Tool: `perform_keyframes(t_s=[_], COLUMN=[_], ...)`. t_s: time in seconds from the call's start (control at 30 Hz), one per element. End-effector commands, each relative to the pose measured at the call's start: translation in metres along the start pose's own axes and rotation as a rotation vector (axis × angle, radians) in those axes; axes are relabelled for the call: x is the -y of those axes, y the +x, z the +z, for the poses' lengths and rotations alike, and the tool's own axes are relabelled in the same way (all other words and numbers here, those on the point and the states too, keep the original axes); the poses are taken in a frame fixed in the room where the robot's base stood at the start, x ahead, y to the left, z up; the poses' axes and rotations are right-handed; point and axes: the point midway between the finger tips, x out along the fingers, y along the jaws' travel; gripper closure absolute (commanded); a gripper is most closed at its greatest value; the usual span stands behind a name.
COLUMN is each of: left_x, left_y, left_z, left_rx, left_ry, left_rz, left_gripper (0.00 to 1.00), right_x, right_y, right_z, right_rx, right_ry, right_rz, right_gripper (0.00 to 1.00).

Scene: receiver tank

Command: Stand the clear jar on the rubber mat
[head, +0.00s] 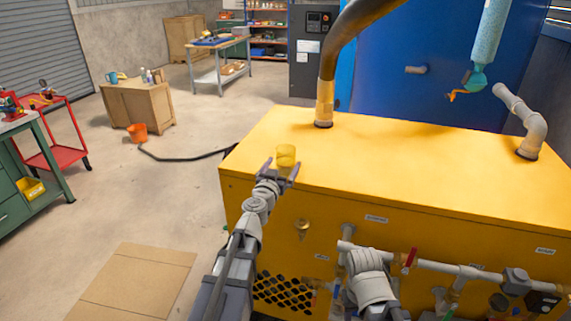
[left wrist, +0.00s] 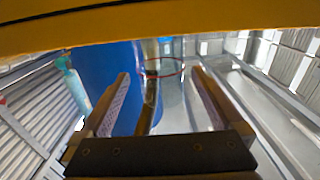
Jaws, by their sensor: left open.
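The clear jar (head: 286,154) stands upright near the front left edge of the yellow cabinet top (head: 400,150) and looks yellow through its walls. My left gripper (head: 281,170) is open, with its fingers reaching to the near side of the jar. In the left wrist view, a faint see-through shape with a dark red ring, which looks like the jar (left wrist: 166,74), shows between the open fingers (left wrist: 160,88). I cannot tell whether either finger touches it. I cannot make out a rubber mat.
A large dark pipe (head: 328,70) rises from the cabinet top, and a grey pipe (head: 524,122) bends up at its right. Pipes with a red valve handle (head: 410,261) run along its front. A cardboard sheet (head: 132,283) lies on the floor. The cabinet top's middle is clear.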

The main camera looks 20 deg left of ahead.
Motion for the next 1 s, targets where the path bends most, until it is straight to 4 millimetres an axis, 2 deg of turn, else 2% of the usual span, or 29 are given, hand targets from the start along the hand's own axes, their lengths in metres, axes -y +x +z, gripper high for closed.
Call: perform_keyframes(t_s=[0.03, 0.2, 0.47, 1.0], left_x=[0.001, 0.001, 0.001, 0.001], left_y=[0.012, 0.036, 0.038, 0.038], left_z=[0.000, 0.000, 0.000, 0.000], left_rx=[0.000, 0.000, 0.000, 0.000], left_ry=[0.000, 0.000, 0.000, 0.000], left_rz=[0.000, 0.001, 0.000, 0.000], left_gripper=[0.00, 0.00, 0.00, 0.60], right_x=[0.000, 0.000, 0.000, 0.000], right_y=[0.000, 0.000, 0.000, 0.000], right_z=[0.000, 0.000, 0.000, 0.000], right_rx=[0.000, 0.000, 0.000, 0.000], right_ry=[0.000, 0.000, 0.000, 0.000], right_rz=[0.000, 0.000, 0.000, 0.000], right_gripper=[0.50, 0.50, 0.50, 0.50])
